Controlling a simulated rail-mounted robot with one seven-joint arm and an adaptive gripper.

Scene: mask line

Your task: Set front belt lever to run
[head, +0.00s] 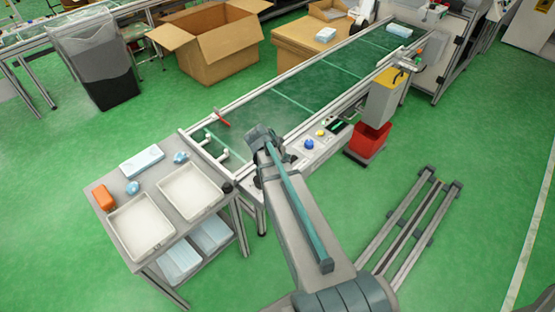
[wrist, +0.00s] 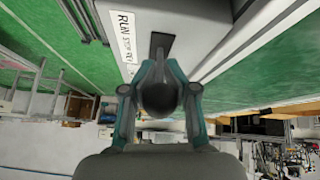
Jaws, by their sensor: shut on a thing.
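In the wrist view the front belt lever shows as a dark round knob (wrist: 158,97) in front of a dark slot (wrist: 161,45) in a grey housing. My gripper (wrist: 160,100) is shut on this knob, with one teal finger on each side. A white label (wrist: 125,45) beside the slot reads RUN, STOP and REV, with RUN at the top of the picture. I cannot tell which word the lever lines up with. In the head view my arm hides the lever and the gripper at the near end of the belt (head: 270,115).
A grey cart (head: 178,187) with white trays and mask packs stands left of the belt's near end. A control panel with a blue knob (head: 309,144) is right of my arm. A red bin (head: 369,141) stands beyond it. An open cardboard box (head: 215,50) stands behind the belt.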

